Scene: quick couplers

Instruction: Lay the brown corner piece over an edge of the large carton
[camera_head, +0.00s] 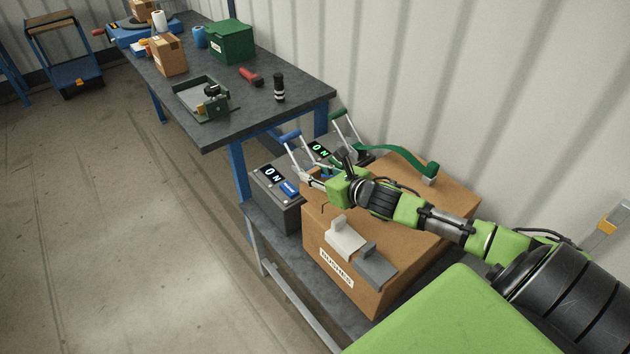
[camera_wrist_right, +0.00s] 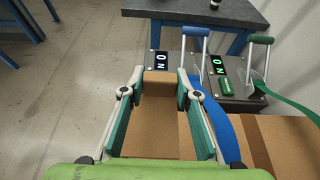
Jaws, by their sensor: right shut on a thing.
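My right gripper (camera_head: 312,174) is over the back left part of the large carton (camera_head: 438,210). In the right wrist view its fingers (camera_wrist_right: 162,84) are shut on the brown corner piece (camera_wrist_right: 157,125), which fills the space between the pads. In the head view the piece is hard to tell from the carton. The carton, marked BUSHES, also shows in the wrist view (camera_wrist_right: 292,145). I cannot tell whether piece and carton touch. A white corner piece (camera_head: 344,238) and a grey one (camera_head: 373,268) lie over the carton's front edge. My left gripper is not in view.
Two boxes with lit displays and lever handles, one blue (camera_head: 290,136), one green (camera_head: 343,113), stand behind the carton. A green strap (camera_head: 400,158) runs over its back; a blue strap (camera_wrist_right: 236,148) hangs beside my right finger. A workbench (camera_head: 262,107) stands beyond.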

